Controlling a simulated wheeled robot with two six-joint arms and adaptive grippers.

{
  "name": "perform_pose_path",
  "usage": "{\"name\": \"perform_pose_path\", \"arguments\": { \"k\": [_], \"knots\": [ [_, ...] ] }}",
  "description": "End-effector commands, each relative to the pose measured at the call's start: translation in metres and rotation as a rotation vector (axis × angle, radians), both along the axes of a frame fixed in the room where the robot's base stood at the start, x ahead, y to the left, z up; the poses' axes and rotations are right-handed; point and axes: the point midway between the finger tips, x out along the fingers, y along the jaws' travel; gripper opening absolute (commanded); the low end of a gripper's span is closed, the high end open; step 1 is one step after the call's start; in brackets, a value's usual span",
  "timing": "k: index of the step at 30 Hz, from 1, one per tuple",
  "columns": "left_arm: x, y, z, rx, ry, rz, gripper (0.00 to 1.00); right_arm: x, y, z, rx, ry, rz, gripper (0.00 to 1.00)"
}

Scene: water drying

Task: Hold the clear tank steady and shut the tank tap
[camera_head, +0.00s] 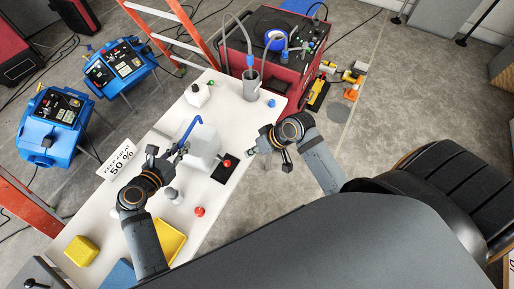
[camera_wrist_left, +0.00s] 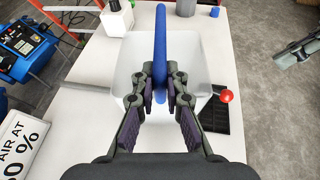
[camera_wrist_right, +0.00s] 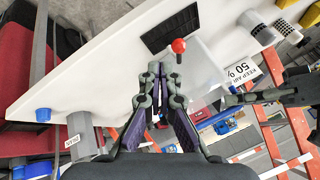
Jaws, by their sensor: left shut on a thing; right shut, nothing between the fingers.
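The clear tank (camera_head: 203,145) is a whitish see-through box on the white table. It also shows in the left wrist view (camera_wrist_left: 123,76). My left gripper (camera_head: 176,153) is shut on a long blue bar (camera_wrist_left: 160,45) over the tank. A red ball knob (camera_head: 227,163), which looks like the tap handle, stands beside the tank above a black tray (camera_head: 222,172). The knob also shows in the right wrist view (camera_wrist_right: 179,46). My right gripper (camera_head: 256,152) is shut and empty, right of the knob and apart from it. The tap body is too small to make out.
A grey cup (camera_head: 252,88) with tubes stands at the table's far end, near a red machine (camera_head: 283,50). Blue machines (camera_head: 122,62) stand left.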

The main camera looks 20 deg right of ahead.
Motion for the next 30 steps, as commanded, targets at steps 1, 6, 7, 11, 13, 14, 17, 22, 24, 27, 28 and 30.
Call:
{"name": "perform_pose_path", "arguments": {
  "k": [1,6,7,11,13,14,17,22,24,27,28,30],
  "knots": [
    [0.000,0.000,0.001,-0.001,-0.002,0.001,0.00,-0.004,-0.006,0.009,-0.009,-0.003,0.004,0.00],
    [0.000,0.000,0.001,0.000,-0.002,0.001,0.00,-0.013,-0.015,0.027,-0.006,-0.001,0.003,0.00],
    [0.000,0.000,0.001,0.000,-0.002,0.001,0.00,-0.013,-0.015,0.029,-0.004,-0.001,0.002,0.00],
    [0.000,0.000,0.001,0.000,-0.002,0.001,0.00,-0.016,-0.016,0.034,-0.001,0.000,0.001,0.00],
    [0.000,0.000,0.001,0.000,-0.002,0.001,0.00,-0.016,-0.016,0.035,0.000,0.001,0.000,0.00],
    [0.000,0.000,0.001,0.000,-0.002,0.001,0.00,-0.016,-0.016,0.035,0.000,0.001,0.000,0.00],
    [0.000,0.000,0.001,0.000,-0.002,0.001,0.00,-0.016,-0.016,0.035,0.000,0.001,0.000,0.00],
    [0.000,0.000,0.001,0.000,-0.002,0.001,0.00,-0.016,-0.016,0.034,0.000,0.001,0.000,0.00],
    [0.000,0.000,0.001,0.000,-0.002,0.001,0.00,-0.016,-0.016,0.034,0.004,0.004,-0.001,0.08],
    [0.000,0.000,0.001,0.000,-0.002,0.001,0.00,-0.021,-0.009,0.025,0.065,0.052,-0.015,0.22],
    [0.000,0.000,0.001,0.000,-0.002,0.001,0.00,-0.025,-0.004,0.019,0.104,0.082,-0.024,0.26],
    [0.000,0.000,0.001,0.000,-0.002,0.001,0.00,-0.036,0.010,0.005,0.239,0.181,-0.064,0.35]
  ]
}}
